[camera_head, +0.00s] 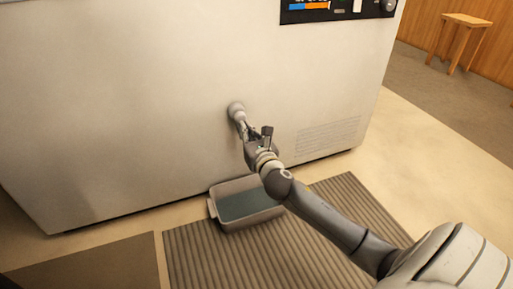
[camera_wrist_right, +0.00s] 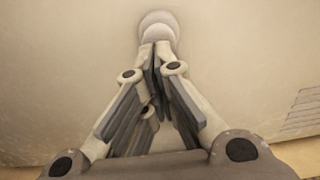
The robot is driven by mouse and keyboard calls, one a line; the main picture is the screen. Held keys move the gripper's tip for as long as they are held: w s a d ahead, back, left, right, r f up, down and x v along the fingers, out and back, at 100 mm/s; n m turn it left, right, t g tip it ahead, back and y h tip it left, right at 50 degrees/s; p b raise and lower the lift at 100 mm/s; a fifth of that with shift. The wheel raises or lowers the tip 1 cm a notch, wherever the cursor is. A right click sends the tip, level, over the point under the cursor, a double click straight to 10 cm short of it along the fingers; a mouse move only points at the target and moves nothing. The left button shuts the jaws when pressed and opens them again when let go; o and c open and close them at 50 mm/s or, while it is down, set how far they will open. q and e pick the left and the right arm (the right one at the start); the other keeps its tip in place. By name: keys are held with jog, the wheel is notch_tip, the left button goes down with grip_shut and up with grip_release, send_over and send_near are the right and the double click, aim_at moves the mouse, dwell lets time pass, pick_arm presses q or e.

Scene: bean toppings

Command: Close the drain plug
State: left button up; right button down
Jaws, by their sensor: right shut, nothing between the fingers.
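The drain plug (camera_head: 236,109) is a round, pale grey knob on the lower front wall of a large white cabinet (camera_head: 150,90). My right gripper (camera_head: 244,128) is right in front of it, with its fingertips at or very near the plug. In the right wrist view the plug (camera_wrist_right: 158,22) is at the top centre, just beyond my fingertips (camera_wrist_right: 158,50), which are together with nothing seen between them. I cannot tell whether the fingers touch the plug. The fingers partly hide its lower side. My left gripper is not in view.
A grey bin (camera_head: 214,208) with dark liquid stands on the floor below the plug. A ribbed mat (camera_head: 210,262) lies under and around it. A vent grille (camera_head: 328,135) is on the cabinet's right side. A wooden stool (camera_head: 466,20) stands far off at the upper right.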

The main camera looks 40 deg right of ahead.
jog(key=v, duration=1)
jog(key=shift+d+f, duration=0.1)
jog(key=shift+d, duration=0.1)
